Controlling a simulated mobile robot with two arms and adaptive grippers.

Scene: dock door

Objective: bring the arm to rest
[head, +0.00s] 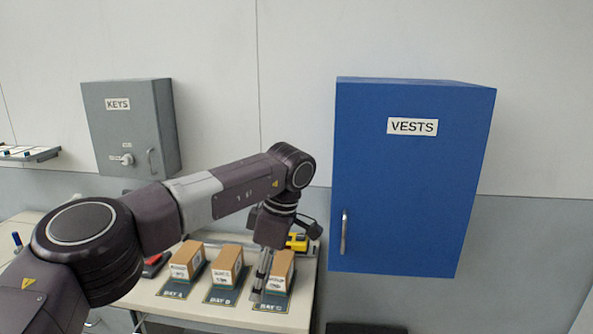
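My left arm comes in from the lower left and reaches over the table, its wrist bent downward. My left gripper (275,232) points down above the right part of the table, near the box on the right mat. It is dark and partly hidden by the wrist, so I cannot tell if its fingers are open or shut. Nothing is clearly seen in it. My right gripper is not in view.
A white table (200,312) bears several brown boxes, including a left one (187,258) and a middle one (228,262), on labelled dark mats. A yellow item (298,242) is behind. A blue VESTS cabinet (405,190) and grey KEYS cabinet (128,135) are closed on the wall.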

